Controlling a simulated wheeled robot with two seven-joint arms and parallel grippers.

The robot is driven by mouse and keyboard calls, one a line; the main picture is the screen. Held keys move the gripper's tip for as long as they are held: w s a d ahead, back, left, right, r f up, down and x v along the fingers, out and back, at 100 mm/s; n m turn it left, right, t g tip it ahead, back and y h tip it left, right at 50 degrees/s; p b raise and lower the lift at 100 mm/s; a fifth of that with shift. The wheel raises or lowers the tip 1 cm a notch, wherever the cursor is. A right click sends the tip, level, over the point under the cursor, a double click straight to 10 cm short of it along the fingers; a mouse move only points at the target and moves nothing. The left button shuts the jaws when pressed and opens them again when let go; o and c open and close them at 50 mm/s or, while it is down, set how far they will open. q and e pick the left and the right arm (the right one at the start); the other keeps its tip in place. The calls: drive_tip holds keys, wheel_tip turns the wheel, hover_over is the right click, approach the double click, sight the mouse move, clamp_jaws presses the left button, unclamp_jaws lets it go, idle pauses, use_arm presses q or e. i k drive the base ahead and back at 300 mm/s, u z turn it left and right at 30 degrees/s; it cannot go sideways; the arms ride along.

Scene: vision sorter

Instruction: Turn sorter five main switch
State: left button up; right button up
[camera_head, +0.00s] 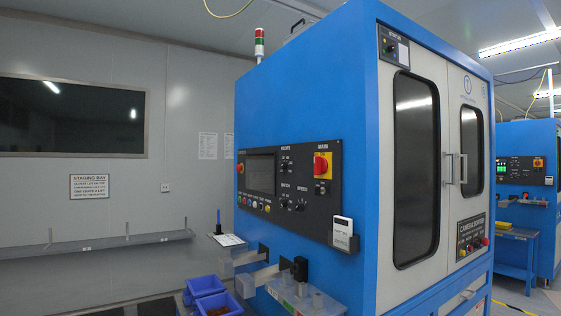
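A blue and white sorter cabinet (306,95) stands in the middle of the view. Its black control panel (300,225) faces left and carries a main switch (322,165), a red rotary handle on a yellow plate under a label reading MAIN. The handle's exact angle is too small to tell. A second blue machine (515,145) at the far right has a similar red and yellow switch (538,162). I cannot read a number five on either machine. Neither of my grippers is in view.
Blue bins (205,286) and a clear-topped outlet tray (305,298) sit low before the panel. A small screen (261,174), knobs and coloured buttons surround the switch. A grey wall shelf (100,243) runs along the left. A blue side table (515,250) stands at right.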

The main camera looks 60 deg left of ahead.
sight(321, 165)
drive_tip(key=u, duration=1.2)
